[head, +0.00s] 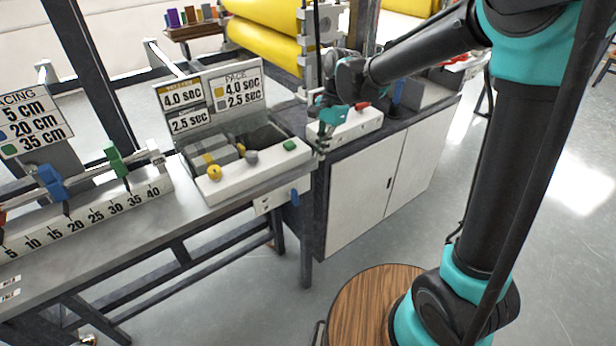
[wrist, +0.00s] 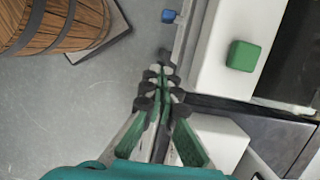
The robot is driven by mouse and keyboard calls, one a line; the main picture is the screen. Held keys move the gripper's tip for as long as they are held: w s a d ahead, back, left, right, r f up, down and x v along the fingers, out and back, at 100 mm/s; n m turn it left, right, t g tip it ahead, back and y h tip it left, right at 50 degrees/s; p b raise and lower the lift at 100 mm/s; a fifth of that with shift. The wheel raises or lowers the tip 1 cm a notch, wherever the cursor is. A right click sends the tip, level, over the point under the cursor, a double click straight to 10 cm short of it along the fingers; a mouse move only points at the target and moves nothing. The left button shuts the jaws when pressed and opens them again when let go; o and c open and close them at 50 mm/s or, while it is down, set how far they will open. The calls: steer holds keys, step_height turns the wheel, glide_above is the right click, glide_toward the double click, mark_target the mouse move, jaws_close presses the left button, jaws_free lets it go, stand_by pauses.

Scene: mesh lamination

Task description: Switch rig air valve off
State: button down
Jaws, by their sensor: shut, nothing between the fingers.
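A small blue lever (head: 295,197), which looks like the air valve handle, hangs at the front edge of the sealing rig, beside a white label plate (head: 268,203). In the wrist view a blue piece (wrist: 169,16) sticks out from the rig's edge beyond my fingertips. My gripper (head: 321,147) is at the rig's right front corner, above and to the right of the lever and apart from it. In the wrist view my gripper (wrist: 163,72) has its fingers together and empty. The valve body is too small to make out.
The rig has a green button (head: 289,145) and a yellow knob (head: 214,172); the green button also shows in the wrist view (wrist: 243,56). A white cabinet (head: 365,185) stands to the right. A wooden barrel (head: 372,300) stands on the floor. The floor before the bench is open.

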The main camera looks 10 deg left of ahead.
mark_target(295, 198)
steer(key=x, duration=0.3)
steer(key=s+a+x, duration=0.1)
steer(key=x, duration=0.6)
steer(key=shift+s+a, duration=0.3)
steer(key=shift+s, duration=0.15)
steer(key=shift+s+a, duration=0.5)
steer(key=shift+s, duration=0.05)
